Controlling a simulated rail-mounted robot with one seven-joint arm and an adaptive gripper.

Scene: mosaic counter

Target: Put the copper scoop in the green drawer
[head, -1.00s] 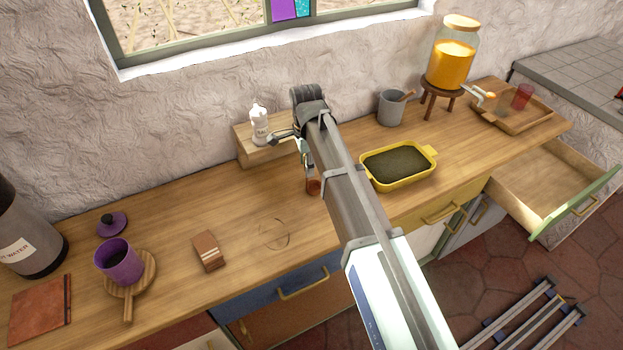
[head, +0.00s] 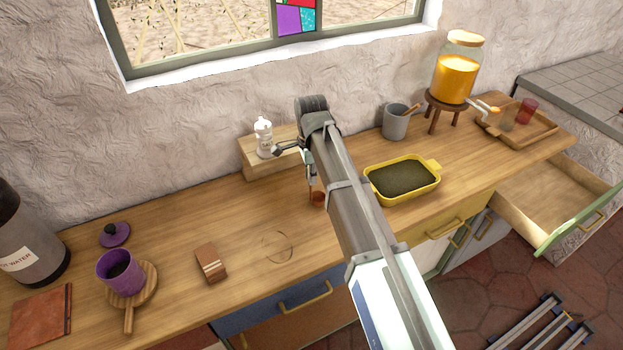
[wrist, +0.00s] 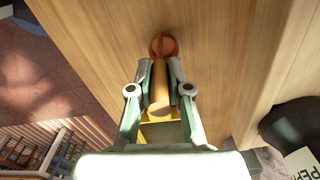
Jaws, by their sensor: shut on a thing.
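The copper scoop (wrist: 163,47) shows in the wrist view, its round copper end beyond my fingertips and its handle between them. My gripper (wrist: 160,78) is shut on the handle. In the head view a small copper part of the scoop (head: 318,198) shows beside my arm, over the middle of the counter; the rest is hidden. My gripper (head: 311,172) is mostly hidden by my arm there. I cannot tell how high the scoop is above the wood. The green drawer (head: 582,224) is pulled open at the right of the counter, and its visible inside is empty.
A yellow dish (head: 432,167) stands right of my arm, between it and the drawer. A grey mortar (head: 395,124), a juice dispenser (head: 455,78) and a wooden tray (head: 540,133) stand behind. A salt shaker (head: 263,138) is at the back left.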

